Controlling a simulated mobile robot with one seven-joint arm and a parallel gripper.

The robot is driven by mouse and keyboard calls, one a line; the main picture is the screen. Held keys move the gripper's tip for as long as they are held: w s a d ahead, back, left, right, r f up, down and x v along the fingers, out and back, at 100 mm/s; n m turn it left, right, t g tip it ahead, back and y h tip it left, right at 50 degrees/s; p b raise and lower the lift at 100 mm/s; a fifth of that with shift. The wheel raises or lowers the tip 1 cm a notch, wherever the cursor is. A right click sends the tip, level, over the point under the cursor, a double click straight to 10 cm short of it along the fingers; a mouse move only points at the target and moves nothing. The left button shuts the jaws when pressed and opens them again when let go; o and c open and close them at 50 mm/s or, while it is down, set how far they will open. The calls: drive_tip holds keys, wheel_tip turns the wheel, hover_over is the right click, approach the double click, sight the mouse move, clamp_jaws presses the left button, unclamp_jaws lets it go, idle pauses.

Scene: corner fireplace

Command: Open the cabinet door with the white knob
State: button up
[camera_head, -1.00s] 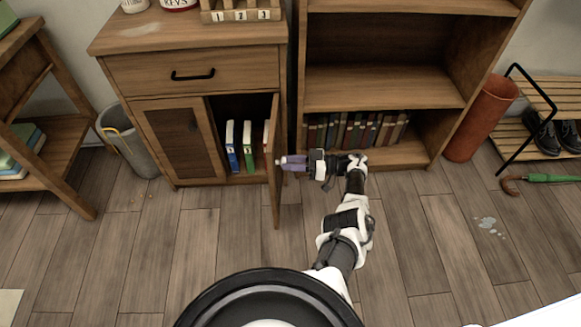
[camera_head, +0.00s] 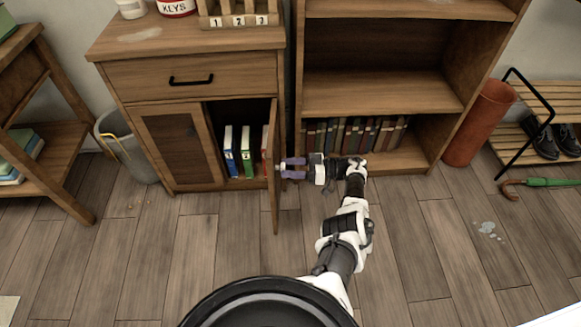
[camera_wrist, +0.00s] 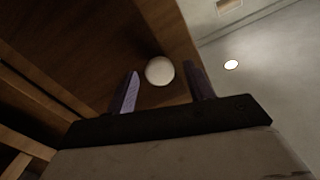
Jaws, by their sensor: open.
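The cabinet (camera_head: 185,130) stands at the left with a drawer on top and two doors below. Its right door (camera_head: 272,185) stands swung far out, seen nearly edge-on in the head view. Its white knob (camera_wrist: 159,71) shows in the wrist view, on the wooden door face. My gripper (camera_head: 283,168) is at the outer side of that door, near its edge. In the wrist view my gripper (camera_wrist: 162,88) is open, its two purple fingers on either side of the knob with gaps visible. The left door (camera_head: 182,146) is closed.
Several binders (camera_head: 246,150) stand inside the open cabinet. A bookshelf (camera_head: 385,90) with a row of books stands right behind my arm. A grey bin (camera_head: 125,150) is left of the cabinet. The wooden floor (camera_head: 180,255) in front is clear.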

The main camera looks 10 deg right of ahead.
drive_tip(key=b+v, duration=0.9)
drive_tip(key=v, duration=0.4)
drive_tip(key=shift+s+d, duration=0.15)
drive_tip(key=shift+d, duration=0.2)
drive_tip(key=shift+r, duration=0.1)
